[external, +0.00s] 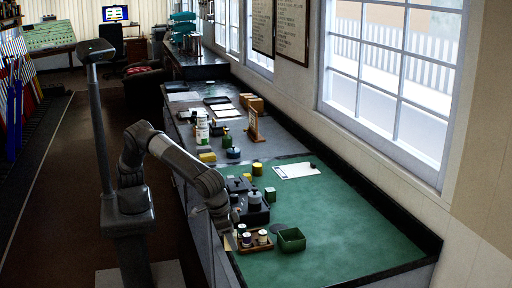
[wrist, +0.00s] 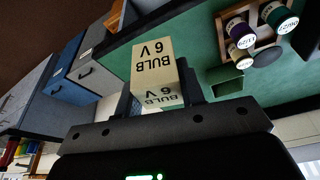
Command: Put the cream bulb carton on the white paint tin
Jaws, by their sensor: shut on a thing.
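The cream bulb carton (wrist: 153,62), printed "BULB 6 V", is held between the fingers of my gripper (wrist: 157,92) in the wrist view. In the external view my gripper (external: 229,236) is low at the near left edge of the green bench top, left of the wooden tray. The carton is small and hard to make out there. A white cylinder with a green mark (external: 202,127) stands farther back on the bench; it may be the white paint tin, but I cannot tell for sure.
A wooden tray (external: 247,248) holds small labelled pots, with a green open box (external: 291,240) to its right. A white paper (external: 296,170) lies by the wall. The right part of the green top is clear.

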